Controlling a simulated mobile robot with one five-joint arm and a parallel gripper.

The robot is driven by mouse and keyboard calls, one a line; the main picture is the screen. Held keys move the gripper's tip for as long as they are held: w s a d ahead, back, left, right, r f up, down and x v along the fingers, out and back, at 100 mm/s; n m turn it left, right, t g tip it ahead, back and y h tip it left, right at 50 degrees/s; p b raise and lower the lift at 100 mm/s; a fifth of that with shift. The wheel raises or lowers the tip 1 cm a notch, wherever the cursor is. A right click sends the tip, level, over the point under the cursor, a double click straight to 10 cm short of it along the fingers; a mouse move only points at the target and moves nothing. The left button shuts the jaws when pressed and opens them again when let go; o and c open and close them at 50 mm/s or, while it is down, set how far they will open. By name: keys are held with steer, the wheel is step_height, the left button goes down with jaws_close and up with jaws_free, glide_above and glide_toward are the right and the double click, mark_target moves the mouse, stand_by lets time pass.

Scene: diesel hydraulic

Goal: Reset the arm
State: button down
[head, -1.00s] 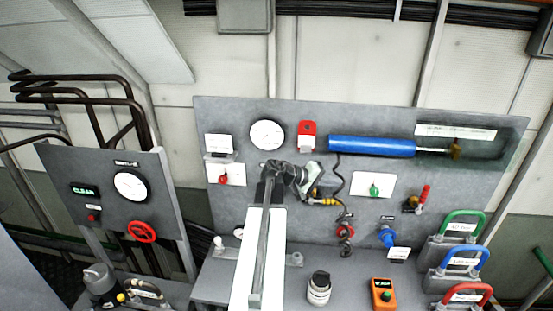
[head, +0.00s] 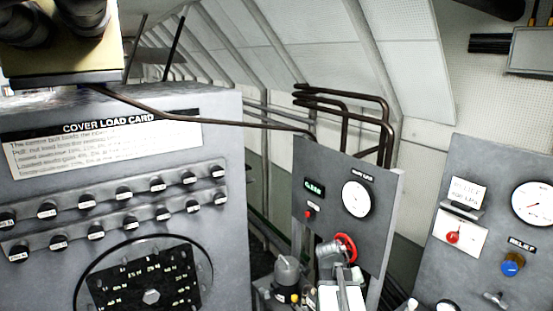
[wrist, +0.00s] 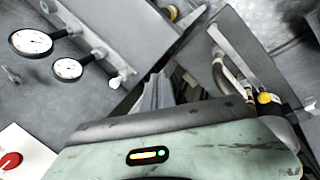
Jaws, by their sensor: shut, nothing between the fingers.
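My arm (head: 341,297) reaches up from the bottom of the head view, in front of the small gauge panel (head: 375,240). My gripper (head: 330,250) shows small and grey there, overlapping the red handwheel (head: 346,246) in the picture; I cannot tell whether they touch. In the wrist view my gripper's pale green housing fills the bottom, and its grey fingers (wrist: 155,93) point up the picture, closed together. Nothing shows between them.
A large grey cabinet (head: 228,240) with a cover load card and rows of black knobs stands at left. A board (head: 470,165) with gauge and blue relief knob (head: 513,264) is at right. Wrist view shows two gauges (wrist: 31,42) and a red knob (wrist: 11,160).

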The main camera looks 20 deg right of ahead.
steer(key=w+a+f+n+y+b, duration=0.1)
steer(key=w+a+f+n+b, duration=0.1)
steer(key=a, duration=1)
steer(key=w+a+f+n+y+b, duration=0.1)
steer(key=a+f, duration=0.4)
steer(key=a, duration=0.7)
steer(key=w+a+f+n+t+y+b, duration=0.1)
steer(key=w+a+f+n+y+b, duration=0.1)
steer(key=a, duration=1.1)
steer(key=shift+w+f+n+y+b, duration=0.3)
steer(key=shift+w+f+y+b, duration=0.2)
steer(key=shift+w+f+b, duration=0.35)
steer(key=shift+s, duration=0.1)
